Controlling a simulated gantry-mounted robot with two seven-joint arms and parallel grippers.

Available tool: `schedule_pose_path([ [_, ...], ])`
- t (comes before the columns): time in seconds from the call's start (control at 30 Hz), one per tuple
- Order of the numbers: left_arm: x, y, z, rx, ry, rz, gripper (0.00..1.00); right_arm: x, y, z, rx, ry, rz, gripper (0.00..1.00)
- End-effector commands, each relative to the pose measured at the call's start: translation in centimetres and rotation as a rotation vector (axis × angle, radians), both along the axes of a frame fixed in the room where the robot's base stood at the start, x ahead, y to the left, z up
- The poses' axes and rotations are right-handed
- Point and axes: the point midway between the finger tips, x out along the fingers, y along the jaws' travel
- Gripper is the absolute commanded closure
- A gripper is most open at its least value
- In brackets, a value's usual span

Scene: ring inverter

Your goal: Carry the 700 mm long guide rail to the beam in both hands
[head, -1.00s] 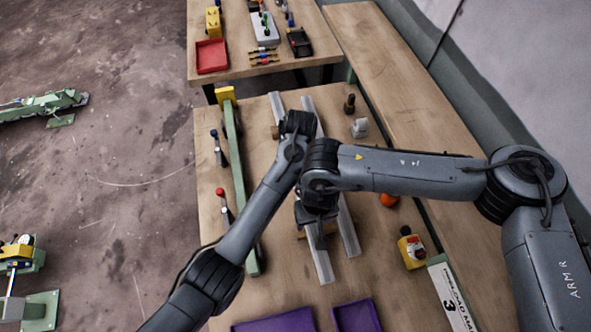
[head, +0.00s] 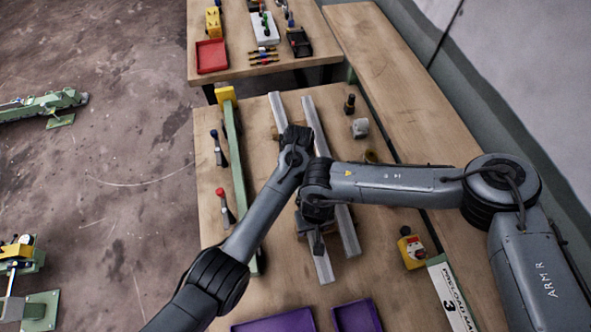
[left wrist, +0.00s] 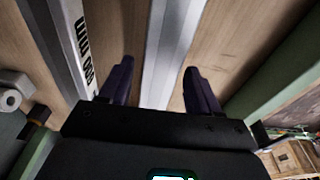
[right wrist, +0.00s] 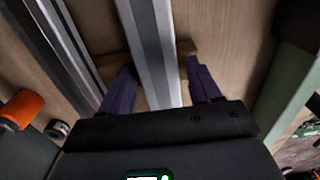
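Two silver rails lie side by side on the bench. The left one, the longer guide rail (head: 322,264), reaches nearer the bench front; the right, shorter rail (head: 348,235) shows a 600 mm label in the left wrist view (left wrist: 84,45). My left gripper (left wrist: 158,85) is open, its dark fingers on either side of the longer rail (left wrist: 162,45). My right gripper (right wrist: 162,88) is also open, with the longer rail (right wrist: 150,40) between its fingers, nearer the bench front. Finger contact with the rail cannot be told. In the head view my arms hide the rail's middle.
A green beam (head: 238,165) with a yellow end block (head: 227,94) lies left of the rails, beside red- and blue-topped clamps (head: 225,205). Purple trays (head: 275,322) sit at the front edge. A yellow box with a red button (head: 411,248) stands right. Wooden blocks (right wrist: 185,47) lie under the rails.

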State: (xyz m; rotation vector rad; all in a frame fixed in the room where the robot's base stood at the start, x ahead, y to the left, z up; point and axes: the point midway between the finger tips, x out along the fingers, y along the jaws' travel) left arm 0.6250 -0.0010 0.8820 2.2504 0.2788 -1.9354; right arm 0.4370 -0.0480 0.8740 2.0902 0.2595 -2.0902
Motion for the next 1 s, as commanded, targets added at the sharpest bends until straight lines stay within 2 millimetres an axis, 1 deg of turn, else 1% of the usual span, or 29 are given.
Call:
schedule_pose_path([
  [0.03,0.01,0.00,0.01,0.000,0.000,0.000,0.46,0.00,-0.01,0.00,0.000,0.000,0.000,0.46],
  [0.3,0.01,0.00,0.02,0.000,0.000,0.000,0.87,0.00,-0.03,0.00,0.000,0.000,0.000,0.87],
  [0.4,0.01,0.00,0.02,0.000,0.000,0.000,1.00,-0.01,-0.05,-0.04,-0.001,0.000,-0.001,1.00],
  [1.0,0.02,-0.07,0.05,-0.001,0.000,-0.001,1.00,-0.05,-0.15,-0.28,-0.002,0.000,-0.002,1.00],
])
